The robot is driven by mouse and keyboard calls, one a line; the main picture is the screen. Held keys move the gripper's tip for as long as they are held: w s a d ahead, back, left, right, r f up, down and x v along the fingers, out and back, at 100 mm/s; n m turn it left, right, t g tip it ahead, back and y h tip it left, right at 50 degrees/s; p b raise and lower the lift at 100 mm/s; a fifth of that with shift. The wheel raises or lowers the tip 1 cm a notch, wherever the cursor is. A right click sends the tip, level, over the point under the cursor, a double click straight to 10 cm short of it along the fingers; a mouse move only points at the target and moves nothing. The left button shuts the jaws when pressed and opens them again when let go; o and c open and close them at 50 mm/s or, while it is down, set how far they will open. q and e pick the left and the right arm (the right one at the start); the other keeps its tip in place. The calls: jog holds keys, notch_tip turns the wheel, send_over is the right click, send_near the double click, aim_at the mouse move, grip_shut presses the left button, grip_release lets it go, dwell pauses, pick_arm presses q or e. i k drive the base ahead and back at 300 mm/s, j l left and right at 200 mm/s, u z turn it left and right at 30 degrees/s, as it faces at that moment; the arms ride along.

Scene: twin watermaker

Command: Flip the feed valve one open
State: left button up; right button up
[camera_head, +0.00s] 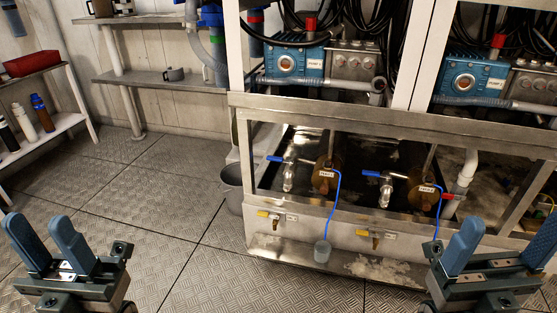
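A blue-handled valve (276,159) sits on a pipe at the left of the frame's lower bay. A second blue-handled valve (373,174) sits to its right. Yellow-handled valves, one at left (266,214) and one at right (364,233), are on the front panel below. Their labels are too small to read, so I cannot tell which is feed valve one. My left gripper (38,229) is open and empty at the lower left, well away from the valves. My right gripper (508,233) is open and empty at the lower right, in front of the frame.
Blue pumps, one left (294,63) and one right (470,77), stand above a metal crossbar (330,116). A grey cup (322,251) with a blue tube is at the frame's base. A grey bucket (232,187) stands beside it. The floor (150,210) at left is clear.

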aim_at(269, 158)
jog(key=i+j+z, duration=0.1)
jog(key=z, duration=0.4)
jog(key=i+j+z, duration=0.1)
jog(key=j, duration=0.2)
jog(key=i+j+z, duration=0.25)
jog(key=j, duration=0.4)
jog(key=i+j+z, duration=0.25)
jog(key=j, duration=0.5)
jog(key=i+j+z, duration=0.15)
jog(key=j, duration=0.2)
jog(key=i+j, duration=0.1)
jog(key=j, duration=0.25)
jog(key=i+j, duration=0.15)
jog(key=j, duration=0.25)
jog(key=i+j, duration=0.1)
jog(key=j, duration=0.25)
jog(key=i+l, duration=0.1)
jog(key=l, duration=0.6)
